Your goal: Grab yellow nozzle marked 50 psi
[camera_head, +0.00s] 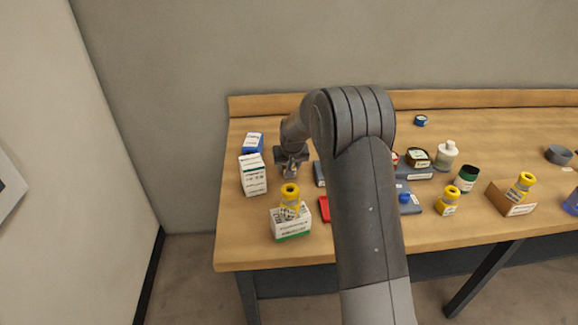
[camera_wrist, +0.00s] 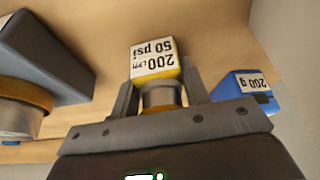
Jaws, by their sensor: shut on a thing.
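A yellow nozzle (camera_wrist: 155,66) with a white label reading "200 LPM 50 psi" stands between my fingers in the wrist view; its print appears upside down there. My gripper (camera_wrist: 160,95) is shut on its grey lower part. In the head view my gripper (camera_head: 291,170) is near the left end of the table, right of a tall white box (camera_head: 253,175).
A blue box marked 200 g (camera_wrist: 246,90) is beside my gripper. My arm hides the table's middle.

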